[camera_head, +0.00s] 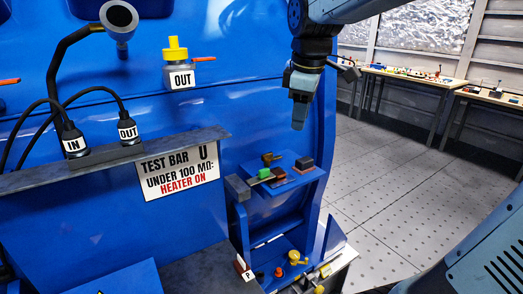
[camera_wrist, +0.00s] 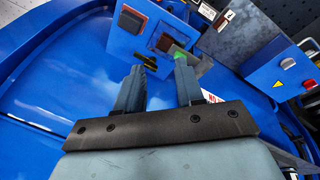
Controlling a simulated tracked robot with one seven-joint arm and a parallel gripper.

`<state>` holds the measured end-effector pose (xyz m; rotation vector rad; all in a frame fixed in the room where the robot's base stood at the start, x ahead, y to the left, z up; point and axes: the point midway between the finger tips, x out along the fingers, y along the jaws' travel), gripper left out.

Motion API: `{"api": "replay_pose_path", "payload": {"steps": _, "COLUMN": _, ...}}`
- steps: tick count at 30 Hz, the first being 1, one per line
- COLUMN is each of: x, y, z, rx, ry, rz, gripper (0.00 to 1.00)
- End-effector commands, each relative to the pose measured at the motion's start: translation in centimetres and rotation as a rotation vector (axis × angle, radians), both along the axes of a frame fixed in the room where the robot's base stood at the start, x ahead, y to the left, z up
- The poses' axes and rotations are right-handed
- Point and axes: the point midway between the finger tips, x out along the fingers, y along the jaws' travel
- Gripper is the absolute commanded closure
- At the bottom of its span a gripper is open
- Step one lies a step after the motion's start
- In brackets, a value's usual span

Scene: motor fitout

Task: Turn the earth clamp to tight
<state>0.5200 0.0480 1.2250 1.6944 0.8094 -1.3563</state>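My gripper (camera_head: 299,112) points down above the blue ledge (camera_head: 262,207) in the head view. In the wrist view my gripper (camera_wrist: 160,70) has its two dark fingers apart, with no object held between them. The right finger partly covers the green piece. I cannot tell which part is the earth clamp.
A yellow-capped OUT fitting (camera_head: 178,67) and a grey shelf (camera_head: 120,157) with IN and OUT plugs are left of my gripper. A test bar sign (camera_head: 180,173) hangs below the shelf. Yellow fittings (camera_head: 294,257) stand lower down. Open floor (camera_head: 365,180) lies right.

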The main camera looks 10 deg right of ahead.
Motion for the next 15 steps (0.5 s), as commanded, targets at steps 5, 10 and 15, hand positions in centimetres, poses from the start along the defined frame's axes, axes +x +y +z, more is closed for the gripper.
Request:
{"api": "replay_pose_path", "payload": {"steps": 5, "x": 4.6, "y": 2.1, "z": 0.0, "rx": -0.059, "ry": 0.087, "rz": 0.327, "gripper": 0.63}}
{"api": "replay_pose_path", "payload": {"steps": 10, "x": 8.3, "y": 4.0, "z": -0.3, "rx": -0.088, "ry": 0.155, "rz": 0.624, "gripper": 0.63}}
{"api": "replay_pose_path", "payload": {"steps": 15, "x": 10.6, "y": 5.3, "z": -0.7, "rx": -0.097, "ry": 0.194, "rz": 0.821, "gripper": 0.63}}
